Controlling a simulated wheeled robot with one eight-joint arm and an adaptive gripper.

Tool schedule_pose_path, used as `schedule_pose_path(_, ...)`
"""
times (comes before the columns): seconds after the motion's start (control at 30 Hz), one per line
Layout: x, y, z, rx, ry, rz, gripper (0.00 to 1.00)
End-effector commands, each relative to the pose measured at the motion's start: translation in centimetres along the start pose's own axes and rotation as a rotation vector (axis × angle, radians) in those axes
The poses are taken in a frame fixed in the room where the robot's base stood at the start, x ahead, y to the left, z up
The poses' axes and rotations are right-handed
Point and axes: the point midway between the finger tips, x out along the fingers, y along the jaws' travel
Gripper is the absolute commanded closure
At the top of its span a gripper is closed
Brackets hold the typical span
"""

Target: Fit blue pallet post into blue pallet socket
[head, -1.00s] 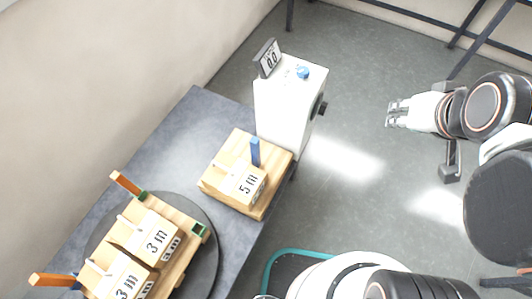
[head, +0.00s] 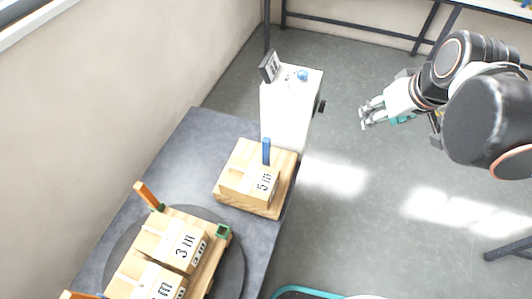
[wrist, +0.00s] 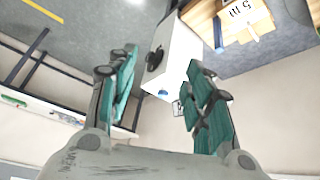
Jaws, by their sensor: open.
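The blue post (head: 266,151) stands upright on a small wooden pallet (head: 285,188), beside a box marked 5; it also shows in the wrist view (wrist: 218,32). A larger wooden pallet (head: 205,270) lies on a dark round turntable (head: 236,268) at lower left. A blue edge (head: 100,296) shows at the bottom of the frame beside an orange post; whether it is the blue socket I cannot tell. My gripper (head: 372,114) is open and empty, over the floor right of the white machine. Its teal-padded fingers are apart in the wrist view (wrist: 160,100).
A white machine (head: 288,115) with a small display and blue knob stands behind the small pallet. An orange post (head: 148,194) leans at the large pallet's far corner, and a green socket (head: 223,231) sits at its right corner.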

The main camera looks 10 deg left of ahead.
Motion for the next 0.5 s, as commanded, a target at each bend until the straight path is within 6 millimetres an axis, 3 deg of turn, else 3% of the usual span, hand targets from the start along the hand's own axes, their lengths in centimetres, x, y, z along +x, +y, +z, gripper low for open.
schedule_pose_path(0.2, 5.6, -2.2, -4.4, -0.187, -0.037, -0.093, 0.53)
schedule_pose_path(0.37, 10.4, -4.4, -6.8, -0.327, -0.056, -0.164, 0.53)
schedule_pose_path(0.5, 15.1, -7.3, -8.2, -0.465, -0.069, -0.237, 0.53)
